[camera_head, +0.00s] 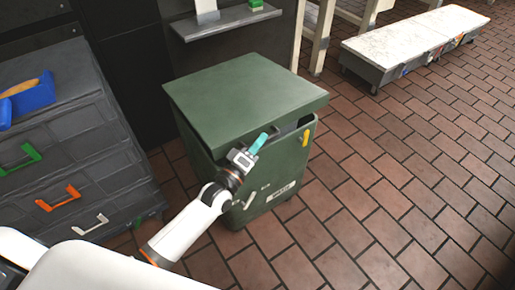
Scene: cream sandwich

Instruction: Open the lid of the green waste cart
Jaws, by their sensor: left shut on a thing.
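The green waste cart (262,185) stands on the brick floor in the middle of the view, with a pale label low on its front. Its lid (245,95) is a flat green slab on top. A dark gap shows between the lid's front right edge and the cart's rim, so the lid sits slightly raised there. My left gripper (257,144) is at the lid's front edge, its teal fingers shut at that edge. The exact contact is too small to make out. My right gripper is not in view.
A grey drawer cabinet (75,150) with green, orange and white handles stands left of the cart. A grey shelf (232,22) juts out behind the lid. A low white-topped bench (415,42) is at the back right. The brick floor on the right is clear.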

